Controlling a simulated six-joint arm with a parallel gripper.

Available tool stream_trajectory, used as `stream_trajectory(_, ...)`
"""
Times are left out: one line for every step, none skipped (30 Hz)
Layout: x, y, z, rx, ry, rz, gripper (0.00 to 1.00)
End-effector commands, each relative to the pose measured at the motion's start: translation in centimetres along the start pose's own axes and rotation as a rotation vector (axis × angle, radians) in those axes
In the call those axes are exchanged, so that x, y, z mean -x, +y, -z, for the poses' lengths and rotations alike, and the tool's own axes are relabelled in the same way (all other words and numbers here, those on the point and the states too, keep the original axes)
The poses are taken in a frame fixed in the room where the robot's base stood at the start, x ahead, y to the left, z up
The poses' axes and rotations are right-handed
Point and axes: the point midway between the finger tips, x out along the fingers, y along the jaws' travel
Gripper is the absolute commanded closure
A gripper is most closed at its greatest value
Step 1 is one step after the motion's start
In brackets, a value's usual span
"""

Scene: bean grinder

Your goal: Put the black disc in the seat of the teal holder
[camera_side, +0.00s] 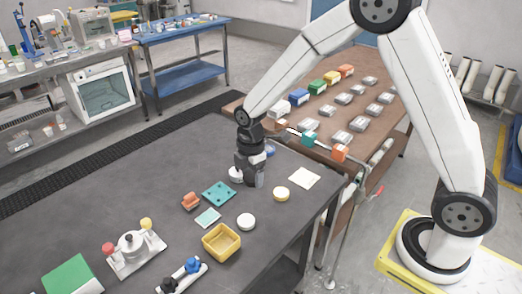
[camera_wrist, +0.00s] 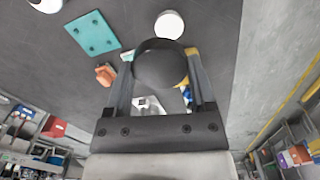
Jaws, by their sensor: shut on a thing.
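My gripper (camera_side: 252,173) is shut on the black disc, above the dark table in the side view. In the wrist view the black disc (camera_wrist: 160,66) sits between the two fingers of my gripper (camera_wrist: 160,55). The disc cannot be told apart from the dark fingers in the side view. The teal holder (camera_side: 219,194) is a flat plate with small holes, lying on the table to the left of and nearer the camera than my gripper. In the wrist view the teal holder (camera_wrist: 92,33) is at the upper left, apart from the disc.
A white disc (camera_side: 236,174) lies close beside my gripper. A cream square (camera_side: 304,178) lies near the table edge.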

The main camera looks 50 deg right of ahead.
Motion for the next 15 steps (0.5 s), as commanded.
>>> stream_trajectory(0.0, 0.0, 0.0, 0.000, 0.000, 0.000, 0.89)
stream_trajectory(0.0, 0.1, 0.0, 0.000, 0.000, 0.000, 0.89)
stream_trajectory(-0.1, 0.2, 0.0, 0.000, 0.000, 0.000, 0.89)
stream_trajectory(-0.1, 0.2, 0.1, 0.000, 0.000, 0.001, 0.89)
stream_trajectory(-0.2, 0.4, 0.1, 0.000, 0.000, 0.001, 0.89)
stream_trajectory(-0.3, 0.6, 0.2, 0.000, 0.000, 0.000, 0.89)
stream_trajectory(-0.4, 0.9, 0.2, 0.000, 0.000, -0.001, 0.89)
stream_trajectory(-0.5, 1.1, 0.3, 0.000, 0.000, 0.000, 0.89)
stream_trajectory(-0.7, 1.4, 0.4, 0.000, 0.000, 0.000, 0.89)
stream_trajectory(-0.9, 1.8, 0.5, 0.000, 0.000, -0.001, 0.89)
stream_trajectory(-1.0, 2.1, 0.5, 0.000, 0.000, 0.000, 0.89)
stream_trajectory(-1.3, 2.6, 0.7, 0.000, 0.000, 0.000, 0.89)
stream_trajectory(-1.4, 2.9, 0.8, 0.000, 0.000, 0.000, 0.89)
stream_trajectory(-1.6, 3.3, 0.8, 0.000, 0.000, 0.000, 0.89)
stream_trajectory(-1.8, 3.8, 1.0, 0.000, 0.000, 0.000, 0.89)
